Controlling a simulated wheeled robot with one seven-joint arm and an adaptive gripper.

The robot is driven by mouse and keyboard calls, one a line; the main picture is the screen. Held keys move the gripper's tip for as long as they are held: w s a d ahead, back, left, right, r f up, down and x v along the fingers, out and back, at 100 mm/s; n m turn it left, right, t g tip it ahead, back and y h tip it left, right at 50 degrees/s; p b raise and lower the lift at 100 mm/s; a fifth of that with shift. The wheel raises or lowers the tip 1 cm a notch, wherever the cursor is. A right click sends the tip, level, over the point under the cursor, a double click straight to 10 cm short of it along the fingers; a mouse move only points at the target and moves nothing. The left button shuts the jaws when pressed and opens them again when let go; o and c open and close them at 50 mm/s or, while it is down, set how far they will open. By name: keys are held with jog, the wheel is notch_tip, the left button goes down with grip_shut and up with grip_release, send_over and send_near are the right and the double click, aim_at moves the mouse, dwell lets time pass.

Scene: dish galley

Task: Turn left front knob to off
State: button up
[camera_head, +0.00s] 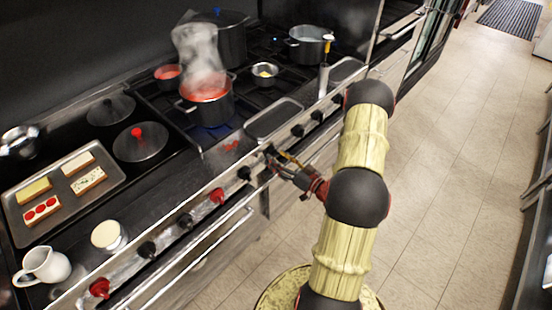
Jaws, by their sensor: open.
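A row of knobs runs along the front panel of the range. A black knob (244,173) is just left of my gripper (279,158). More black knobs (298,130) are to its right, and red-marked knobs (217,195) are to its left. My gripper is open at the front panel, with its fingers close to the knob row. The fingers cover part of the panel, and I cannot tell whether they touch a knob. A steaming pot of red sauce (207,102) stands on a front burner with blue flame under it. Which knob is the left front one is not clear.
A red spill (231,146) lies on the range in front of the sauce pot. A long oven handle (190,255) runs below the knobs. A white pitcher (43,267) and a tray of food (110,176) are at left. The floor (440,170) at right is clear.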

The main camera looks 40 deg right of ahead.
jog(key=shift+w+a, duration=0.1)
jog(key=shift+w, duration=0.55)
jog(key=c, duration=0.3)
jog(key=c, duration=0.8)
jog(key=shift+c, duration=0.5)
